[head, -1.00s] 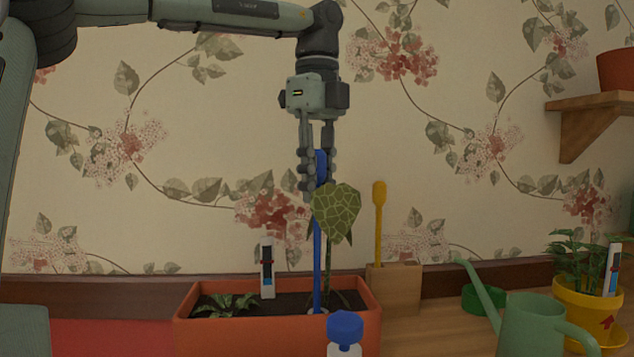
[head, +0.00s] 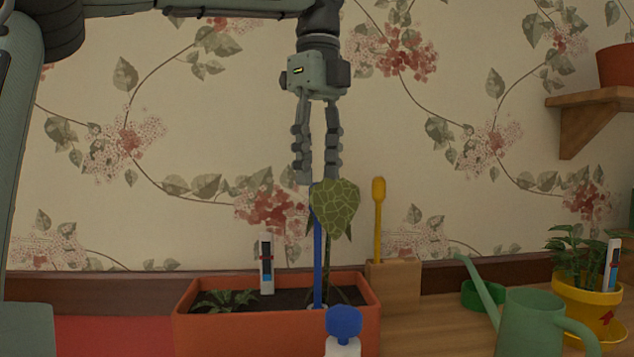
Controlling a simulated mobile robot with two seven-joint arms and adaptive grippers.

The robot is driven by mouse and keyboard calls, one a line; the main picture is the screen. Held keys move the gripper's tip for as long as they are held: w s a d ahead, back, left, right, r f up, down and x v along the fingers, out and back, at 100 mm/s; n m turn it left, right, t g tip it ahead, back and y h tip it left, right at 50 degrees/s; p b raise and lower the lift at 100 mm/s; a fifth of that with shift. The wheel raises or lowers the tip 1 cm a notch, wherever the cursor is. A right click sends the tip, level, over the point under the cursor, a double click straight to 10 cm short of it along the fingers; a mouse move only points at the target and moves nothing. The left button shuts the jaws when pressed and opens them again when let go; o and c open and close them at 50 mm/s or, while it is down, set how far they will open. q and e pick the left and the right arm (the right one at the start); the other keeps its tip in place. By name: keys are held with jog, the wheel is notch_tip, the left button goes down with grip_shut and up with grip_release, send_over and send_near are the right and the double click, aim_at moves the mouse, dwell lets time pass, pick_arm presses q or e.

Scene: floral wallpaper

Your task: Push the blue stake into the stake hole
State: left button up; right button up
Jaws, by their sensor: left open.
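The blue stake (head: 317,265) stands upright in the orange planter box (head: 277,332), its foot in or at the soil. The stake hole cannot be made out there. My left gripper (head: 317,180) points down just above the leaf and the stake's top. Its fingers are spread apart and hold nothing. My right gripper does not show.
A blue-capped bottle (head: 344,322) is in front of the planter. A wooden block with a yellow-handled tool (head: 379,215) stands right of it. A green watering can (head: 530,325) and a yellow pot (head: 590,305) stand farther right. A white soil meter (head: 266,265) is in the planter.

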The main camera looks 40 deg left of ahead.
pick_arm(q)
notch_tip(320, 180, up, 4)
jog(key=shift+a+r, duration=0.15)
jog(key=shift+r, duration=0.1)
dwell(0.5)
